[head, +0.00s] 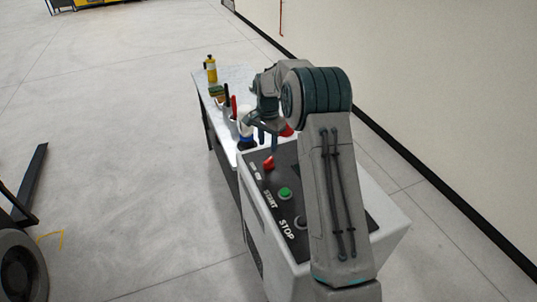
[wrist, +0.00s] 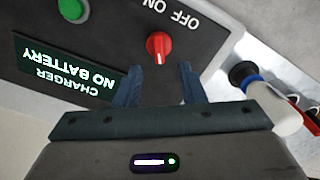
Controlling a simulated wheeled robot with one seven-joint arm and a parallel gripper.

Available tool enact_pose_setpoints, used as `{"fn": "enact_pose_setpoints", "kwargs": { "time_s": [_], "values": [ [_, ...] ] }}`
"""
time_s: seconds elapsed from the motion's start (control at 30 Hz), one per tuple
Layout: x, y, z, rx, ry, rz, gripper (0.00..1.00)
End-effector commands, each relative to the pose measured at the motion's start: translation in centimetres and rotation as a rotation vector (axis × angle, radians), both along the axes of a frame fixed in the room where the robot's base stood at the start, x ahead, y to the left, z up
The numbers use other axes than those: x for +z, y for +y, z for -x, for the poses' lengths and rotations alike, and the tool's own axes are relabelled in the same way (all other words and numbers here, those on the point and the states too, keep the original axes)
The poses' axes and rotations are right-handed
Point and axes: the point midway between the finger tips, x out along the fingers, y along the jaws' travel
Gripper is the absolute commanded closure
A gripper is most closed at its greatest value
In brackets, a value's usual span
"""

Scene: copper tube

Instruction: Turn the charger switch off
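The charger switch is a red rotary knob (wrist: 160,48) on the dark panel, with OFF and ON lettering beyond it, upside down in the wrist view. The knob also shows in the head view (head: 268,164). My gripper (wrist: 160,68) is open, with its two fingers spread on either side of the knob's line, tips just short of it in the picture. Whether they touch the knob cannot be told. In the head view my gripper (head: 268,143) is above the panel's far end, partly hidden by my arm.
The charger (head: 250,220) has a green START button (head: 285,193) and a STOP button (head: 300,222), partly behind my arm. A display (wrist: 65,70) reads CHARGER NO BATTERY. A table (head: 238,75) behind holds a yellow bottle (head: 211,70) and tools. A wall runs along the right.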

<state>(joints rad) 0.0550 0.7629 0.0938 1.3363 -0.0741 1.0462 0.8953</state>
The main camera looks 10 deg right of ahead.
Motion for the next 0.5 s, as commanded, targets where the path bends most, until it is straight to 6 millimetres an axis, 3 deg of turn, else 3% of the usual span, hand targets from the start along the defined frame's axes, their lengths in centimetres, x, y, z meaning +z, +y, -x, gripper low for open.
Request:
{"fn": "enact_pose_setpoints", "kwargs": {
  "time_s": [0.23, 0.5],
  "values": [
    [-4.8, -0.3, 0.1, -0.005, 0.004, 0.001, 0.64],
    [-7.3, -0.4, 0.0, -0.006, -0.001, 0.001, 0.64]
  ]
}}
